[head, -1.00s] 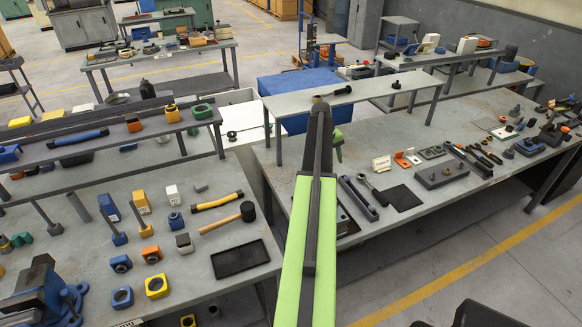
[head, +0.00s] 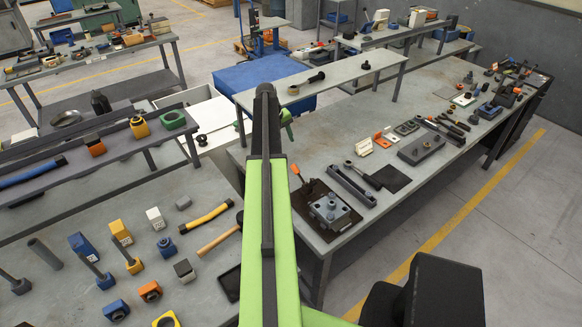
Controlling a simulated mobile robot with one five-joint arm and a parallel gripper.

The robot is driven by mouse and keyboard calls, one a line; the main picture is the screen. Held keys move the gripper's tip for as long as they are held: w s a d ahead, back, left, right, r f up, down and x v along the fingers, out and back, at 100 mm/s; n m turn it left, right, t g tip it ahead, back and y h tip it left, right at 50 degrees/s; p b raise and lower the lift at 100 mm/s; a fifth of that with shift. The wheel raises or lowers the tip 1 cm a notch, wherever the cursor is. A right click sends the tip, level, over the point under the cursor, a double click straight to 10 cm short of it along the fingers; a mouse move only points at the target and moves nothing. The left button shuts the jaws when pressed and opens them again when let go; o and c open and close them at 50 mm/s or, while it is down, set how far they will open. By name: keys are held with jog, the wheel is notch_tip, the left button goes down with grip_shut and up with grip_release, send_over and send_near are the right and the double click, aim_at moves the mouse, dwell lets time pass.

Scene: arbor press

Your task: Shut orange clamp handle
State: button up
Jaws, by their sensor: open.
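A dark brown plate (head: 312,222) lies near the front left end of the right-hand workbench, bearing a grey metal block (head: 330,212) with round studs. A small orange piece (head: 296,169) with a dark rod shows beside this plate, just right of my green arm; it may be the clamp handle, but it is too small to tell its angle. My arm rises through the middle of the view and covers part of the bench. My gripper is not visible, hidden behind or beyond the arm.
The right-hand workbench (head: 350,240) also holds a long dark bar (head: 351,186), a black mat (head: 389,178), and an orange part (head: 381,139). A raised grey shelf (head: 340,78) stands behind my arm. The left bench holds a mallet (head: 222,236) and coloured blocks.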

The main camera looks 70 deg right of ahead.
aim_at(294, 167)
jog(key=b+x, duration=1.6)
jog(key=x, duration=0.1)
jog(key=shift+f, duration=0.15)
jog(key=shift+c, duration=0.5)
grip_shut()
jog(key=shift+a, duration=0.15)
